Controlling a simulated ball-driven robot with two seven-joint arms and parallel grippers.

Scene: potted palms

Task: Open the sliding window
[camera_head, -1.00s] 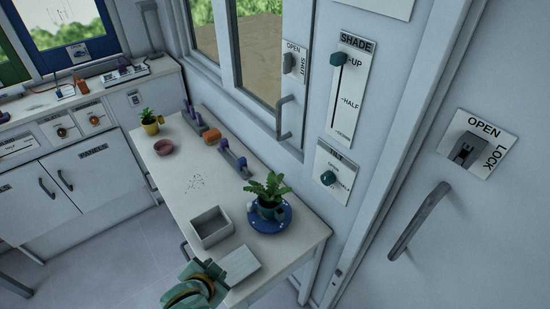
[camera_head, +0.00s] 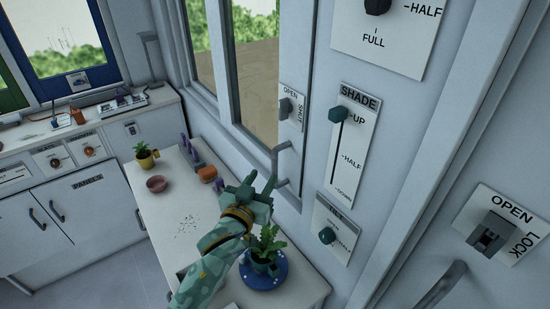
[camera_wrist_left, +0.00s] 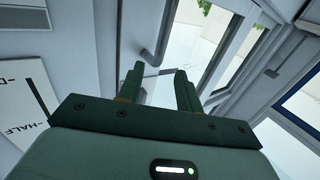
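The sliding window (camera_head: 257,70) is in the wall at upper centre of the head view, its glass showing greenery outside. Its grey bar handle (camera_head: 277,165) is on the near frame. My right gripper is out of view.
A potted plant (camera_head: 264,245) on a blue saucer (camera_head: 275,281) stands under my left arm. A shade slider (camera_head: 339,115) and a tilt knob (camera_head: 326,235) are on the wall to the right. The bench (camera_head: 180,245) also bears a pink bowl (camera_head: 157,184).

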